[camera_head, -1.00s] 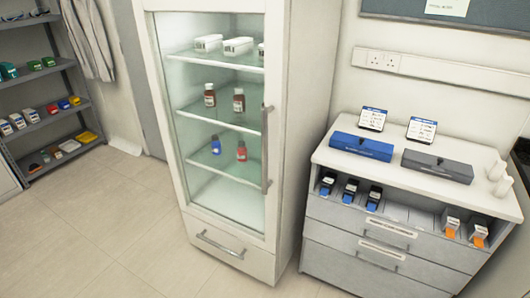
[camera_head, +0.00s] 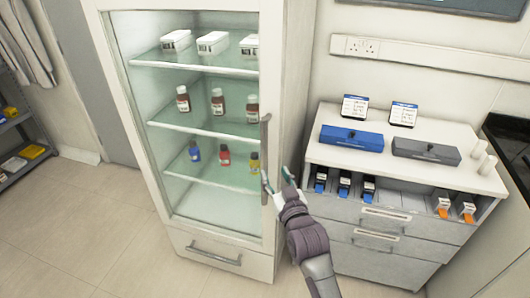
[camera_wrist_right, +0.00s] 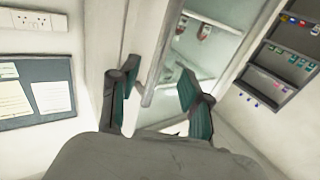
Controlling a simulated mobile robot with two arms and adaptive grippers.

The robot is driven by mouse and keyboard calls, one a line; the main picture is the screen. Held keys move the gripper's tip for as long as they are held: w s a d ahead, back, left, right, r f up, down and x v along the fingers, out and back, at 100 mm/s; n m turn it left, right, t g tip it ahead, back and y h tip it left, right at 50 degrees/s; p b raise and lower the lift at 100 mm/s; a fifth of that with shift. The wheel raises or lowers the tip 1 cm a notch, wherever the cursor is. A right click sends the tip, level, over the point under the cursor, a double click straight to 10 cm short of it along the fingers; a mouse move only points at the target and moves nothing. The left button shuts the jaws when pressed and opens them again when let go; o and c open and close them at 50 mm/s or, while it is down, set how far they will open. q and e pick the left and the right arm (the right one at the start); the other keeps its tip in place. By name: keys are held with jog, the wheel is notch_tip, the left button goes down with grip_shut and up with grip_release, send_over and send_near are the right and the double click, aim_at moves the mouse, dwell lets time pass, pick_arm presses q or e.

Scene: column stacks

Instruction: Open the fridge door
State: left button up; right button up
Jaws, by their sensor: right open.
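The tall white fridge (camera_head: 296,90) stands in the middle of the head view, with its glass door (camera_head: 214,203) closed. A vertical grey bar handle (camera_head: 265,135) runs along the door's right edge. My right gripper (camera_head: 277,182) is open at the handle's lower end. In the right wrist view, the handle (camera_wrist_right: 160,55) comes down between the spread fingers of the right gripper (camera_wrist_right: 158,88), nearer the left finger. I cannot tell whether a finger touches it. My left gripper is not in view.
Bottles and white boxes stand on the fridge shelves behind the glass. A lower drawer handle (camera_head: 213,252) is below the door. A white cabinet (camera_head: 400,232) with a blue box (camera_head: 351,141) stands close on the right. The floor (camera_head: 90,225) in front and left is clear.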

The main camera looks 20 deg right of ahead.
aim_at(265, 157)
jog(key=w+p, duration=0.1)
jog(key=w, duration=0.9)
jog(key=shift+w+f, duration=0.1)
jog(key=shift+a, duration=0.1)
grip_shut()
